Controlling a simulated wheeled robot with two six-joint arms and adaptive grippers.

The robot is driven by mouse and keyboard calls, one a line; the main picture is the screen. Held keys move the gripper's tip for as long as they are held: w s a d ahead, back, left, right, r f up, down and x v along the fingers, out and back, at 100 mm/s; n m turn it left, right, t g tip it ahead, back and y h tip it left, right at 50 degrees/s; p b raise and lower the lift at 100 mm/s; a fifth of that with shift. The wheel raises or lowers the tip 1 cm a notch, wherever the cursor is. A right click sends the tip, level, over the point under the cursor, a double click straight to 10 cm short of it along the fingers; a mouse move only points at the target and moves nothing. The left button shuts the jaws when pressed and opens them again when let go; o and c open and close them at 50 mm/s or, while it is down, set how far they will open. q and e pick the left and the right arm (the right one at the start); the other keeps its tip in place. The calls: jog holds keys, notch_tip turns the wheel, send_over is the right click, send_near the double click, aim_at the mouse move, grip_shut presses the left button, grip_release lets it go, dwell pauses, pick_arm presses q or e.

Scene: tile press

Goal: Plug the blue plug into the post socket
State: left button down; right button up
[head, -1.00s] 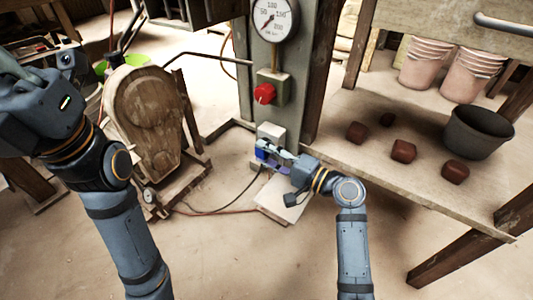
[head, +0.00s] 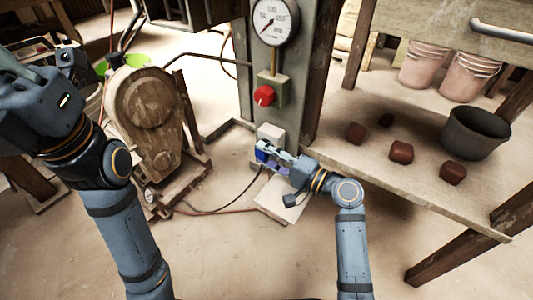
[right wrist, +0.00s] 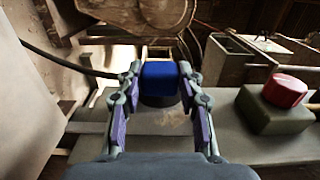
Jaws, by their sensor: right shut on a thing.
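The post socket (head: 271,132) is a pale box low on the grey post, under a red knob. The blue plug (head: 262,152) is just below the socket's front, with a dark cable trailing down and left. My right gripper (head: 273,151) is shut on the plug. In the right wrist view the blue plug (right wrist: 160,75) sits between the two fingers (right wrist: 160,92). Whether the plug touches or enters the socket cannot be told; the fingers and plug hide that spot. My left gripper (head: 12,78) is at the far left edge, partly cut off, away from the post.
The red knob (head: 264,96) and a gauge (head: 274,20) are on the post above. A wooden-cased machine (head: 145,120) stands left. A bench at right holds reddish blocks (head: 401,152) and a dark bucket (head: 476,132). A pale plate (head: 280,205) lies on the floor below.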

jog(key=shift+w+d, duration=0.25)
jog(key=shift+w, duration=0.1)
dwell(0.7)
jog(key=o, duration=1.2)
jog(key=shift+o, duration=0.2)
jog(key=v, duration=1.2)
